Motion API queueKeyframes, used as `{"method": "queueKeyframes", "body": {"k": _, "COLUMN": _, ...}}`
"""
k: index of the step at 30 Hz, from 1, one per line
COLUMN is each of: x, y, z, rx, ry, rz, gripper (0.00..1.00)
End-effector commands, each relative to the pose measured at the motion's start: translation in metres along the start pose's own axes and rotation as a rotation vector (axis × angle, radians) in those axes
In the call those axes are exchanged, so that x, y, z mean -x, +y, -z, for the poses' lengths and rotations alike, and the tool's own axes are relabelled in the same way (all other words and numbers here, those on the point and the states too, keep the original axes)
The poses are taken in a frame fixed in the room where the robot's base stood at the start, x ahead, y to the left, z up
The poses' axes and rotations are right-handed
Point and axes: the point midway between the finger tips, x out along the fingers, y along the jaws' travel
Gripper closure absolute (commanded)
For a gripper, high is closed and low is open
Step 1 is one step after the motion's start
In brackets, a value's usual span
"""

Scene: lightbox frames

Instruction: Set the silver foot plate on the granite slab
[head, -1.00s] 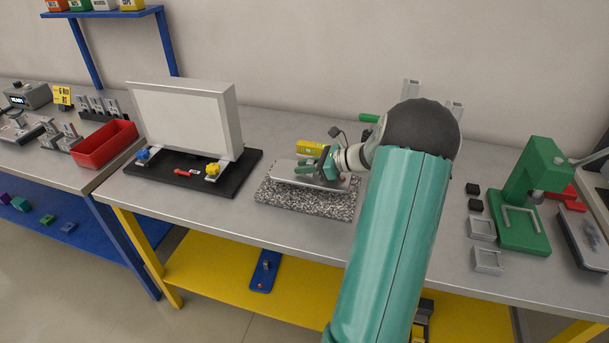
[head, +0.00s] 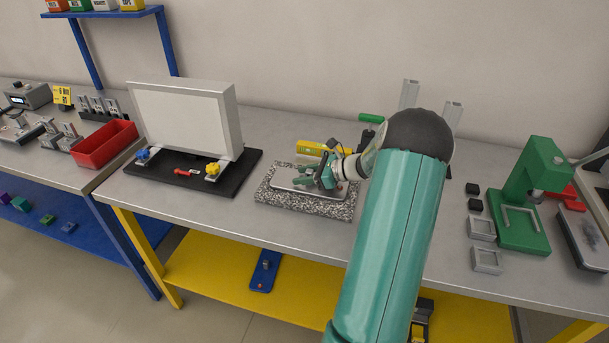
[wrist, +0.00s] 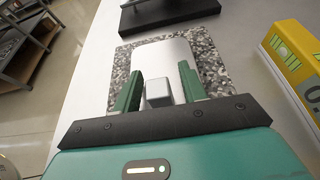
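The silver foot plate (head: 292,179) lies flat on the speckled granite slab (head: 275,200), within the slab's edges. In the wrist view the plate (wrist: 165,55) shows as a pale sheet with a grey block (wrist: 158,93) standing up from it, and slab (wrist: 122,75) shows on both sides. My gripper (head: 311,177) is over the plate. In the wrist view its two green fingers (wrist: 160,88) stand apart on either side of the block, with a gap visible at least on the right. The arm hides part of the area right of the slab.
A yellow level (head: 315,148) lies just behind the slab. A black base with a white panel (head: 185,115) stands to the left, with a red-handled tool on the base. A green press (head: 525,205) and small trays are at the right. Bench in front of the slab is clear.

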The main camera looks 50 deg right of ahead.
Motion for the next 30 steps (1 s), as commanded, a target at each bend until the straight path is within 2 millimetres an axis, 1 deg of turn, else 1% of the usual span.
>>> {"method": "queueKeyframes", "body": {"k": 5, "x": 0.001, "y": 0.000, "z": -0.001, "rx": 0.001, "ry": 0.000, "rz": 0.000, "gripper": 0.58}}
{"method": "queueKeyframes", "body": {"k": 8, "x": 0.007, "y": -0.001, "z": -0.002, "rx": 0.001, "ry": 0.000, "rz": 0.002, "gripper": 0.58}}
{"method": "queueKeyframes", "body": {"k": 11, "x": 0.021, "y": -0.001, "z": -0.002, "rx": 0.000, "ry": 0.001, "rz": 0.004, "gripper": 0.58}}
{"method": "queueKeyframes", "body": {"k": 21, "x": 0.093, "y": 0.000, "z": -0.002, "rx": 0.000, "ry": 0.002, "rz": 0.003, "gripper": 0.58}}
{"method": "queueKeyframes", "body": {"k": 25, "x": 0.111, "y": 0.000, "z": -0.001, "rx": -0.001, "ry": 0.001, "rz": 0.002, "gripper": 0.58}}
{"method": "queueKeyframes", "body": {"k": 27, "x": 0.117, "y": 0.000, "z": -0.001, "rx": -0.001, "ry": 0.000, "rz": 0.000, "gripper": 0.58}}
{"method": "queueKeyframes", "body": {"k": 30, "x": 0.121, "y": 0.000, "z": -0.001, "rx": -0.001, "ry": 0.001, "rz": -0.001, "gripper": 0.58}}
